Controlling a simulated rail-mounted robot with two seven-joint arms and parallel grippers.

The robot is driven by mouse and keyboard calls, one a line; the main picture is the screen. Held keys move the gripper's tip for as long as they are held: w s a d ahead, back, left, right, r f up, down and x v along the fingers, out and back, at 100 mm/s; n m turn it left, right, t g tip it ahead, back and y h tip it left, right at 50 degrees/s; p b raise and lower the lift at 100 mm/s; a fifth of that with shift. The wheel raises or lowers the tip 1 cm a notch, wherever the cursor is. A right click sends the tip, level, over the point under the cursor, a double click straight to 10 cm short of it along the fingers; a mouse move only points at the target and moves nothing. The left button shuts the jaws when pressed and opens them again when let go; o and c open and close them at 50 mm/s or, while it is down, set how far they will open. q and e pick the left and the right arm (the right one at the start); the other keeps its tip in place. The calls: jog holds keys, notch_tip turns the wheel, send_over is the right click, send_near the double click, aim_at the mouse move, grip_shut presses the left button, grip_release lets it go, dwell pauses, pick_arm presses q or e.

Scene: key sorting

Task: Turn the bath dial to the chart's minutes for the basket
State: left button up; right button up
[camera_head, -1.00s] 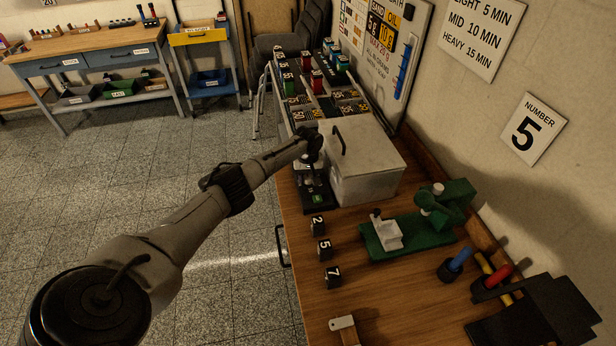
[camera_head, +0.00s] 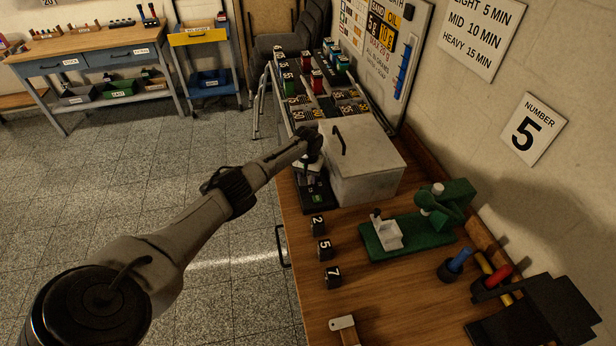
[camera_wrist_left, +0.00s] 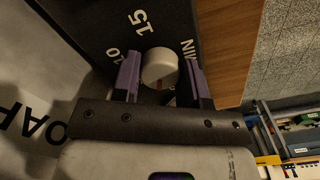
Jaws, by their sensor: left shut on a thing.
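The bath dial (camera_wrist_left: 160,68) is a pale round knob on a dark panel (camera_wrist_left: 95,25) marked 10, 15 and MIN in the left wrist view. My left gripper (camera_wrist_left: 160,82) has its two purple-lined fingers on either side of the knob and is shut on it. In the head view my left gripper (camera_head: 312,160) is at the dark dial unit (camera_head: 316,196), beside the grey lidded bath box (camera_head: 364,166). The arm hides most of the dial there. The wall chart (camera_head: 478,35) reads light 5 min, mid 10 min, heavy 15 min. My right gripper is not in view.
Number blocks 2, 5 and 7 (camera_head: 324,250) stand near the bench's front edge. A green key machine (camera_head: 420,225) stands to their right. A wall card (camera_head: 534,128) reads number 5. Crowded racks of keys (camera_head: 318,80) stand beyond the bath box.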

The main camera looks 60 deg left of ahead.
pick_arm(q)
jog(key=m, duration=0.3)
jog(key=shift+m, duration=0.3)
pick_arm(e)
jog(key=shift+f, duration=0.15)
pick_arm(q)
jog(key=shift+m, duration=1.8)
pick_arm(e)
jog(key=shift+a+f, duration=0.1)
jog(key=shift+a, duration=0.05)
pick_arm(q)
jog(key=o, duration=0.9)
jog(key=shift+o, duration=0.2)
jog(key=shift+r, duration=0.1)
jog(key=shift+r, duration=0.25)
notch_tip(320, 180, up, 13)
jog(key=b, duration=0.2)
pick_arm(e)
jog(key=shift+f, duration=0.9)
